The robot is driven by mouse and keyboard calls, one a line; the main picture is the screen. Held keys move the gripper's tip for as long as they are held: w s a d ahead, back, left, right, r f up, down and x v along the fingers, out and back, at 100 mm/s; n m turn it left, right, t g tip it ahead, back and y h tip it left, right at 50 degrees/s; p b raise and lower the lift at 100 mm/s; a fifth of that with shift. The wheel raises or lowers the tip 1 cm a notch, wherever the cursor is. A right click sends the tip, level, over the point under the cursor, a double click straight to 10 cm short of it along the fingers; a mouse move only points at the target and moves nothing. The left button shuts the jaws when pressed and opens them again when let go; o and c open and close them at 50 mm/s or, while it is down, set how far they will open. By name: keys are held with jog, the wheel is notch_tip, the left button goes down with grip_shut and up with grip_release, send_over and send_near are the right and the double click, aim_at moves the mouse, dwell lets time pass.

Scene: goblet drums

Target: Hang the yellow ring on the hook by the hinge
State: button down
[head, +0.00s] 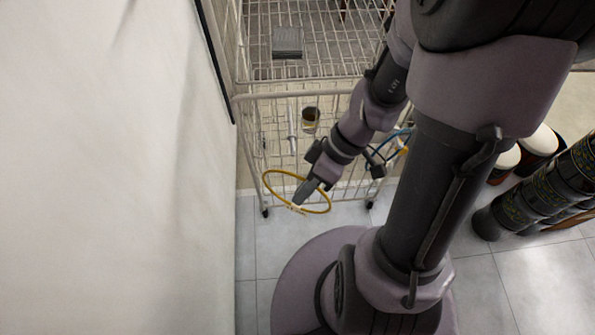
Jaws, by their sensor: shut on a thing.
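The yellow ring (274,196) is a thin hoop, seen in the head view in front of the wire cart's lower part. My gripper (301,199) reaches down and left and is shut on the ring near its front edge. The ring is held tilted, above the floor. A small pale spot shows at the ring by the fingertips; I cannot tell what it is. I cannot make out a hook or a hinge in this view. Part of the cart is hidden behind my arm.
The wire cart (262,97) stands behind the ring, holding a dark cup (310,121), a white rod (292,128) and a grey box (288,41). A blue loop (379,151) shows beside my arm. Drums (541,140) stand right. A pale wall or panel (110,170) fills the left.

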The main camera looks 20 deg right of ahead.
jog(key=w+d+f, duration=0.2)
jog(key=w+d, duration=0.1)
jog(key=w, duration=0.6)
jog(key=shift+w+f+p, duration=0.15)
jog(key=shift+w+p, duration=0.1)
jog(key=shift+p, duration=0.15)
dwell(0.8)
jog(key=c, duration=1.5)
grip_release()
jog(key=shift+w+d, duration=0.1)
jog(key=shift+d, duration=0.05)
